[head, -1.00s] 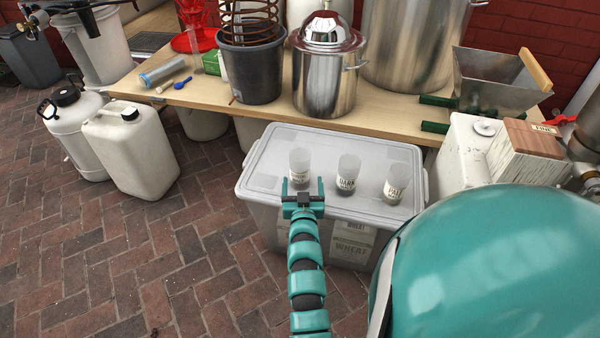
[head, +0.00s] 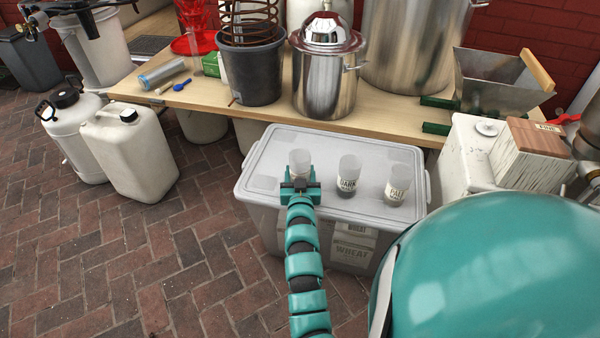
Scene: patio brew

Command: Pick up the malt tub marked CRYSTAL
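Three small clear tubs with pale labels stand in a row on the lid of a large plastic bin (head: 262,160). The middle tub (head: 347,177) reads DARK or similar, and the right tub (head: 397,186) reads PALE. The left tub (head: 300,158) has its label mostly hidden behind my gripper (head: 300,180), so I cannot read CRYSTAL on it. My gripper is right at the left tub, on its near side, seen from behind.
The bin's lid has free room left of the tubs. Behind it is a wooden bench (head: 400,127) with a dark bucket (head: 252,75), steel pots (head: 325,80) and a metal hopper (head: 490,80). White jerrycans (head: 130,155) stand left on the brick floor. A white container (head: 468,155) stands right.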

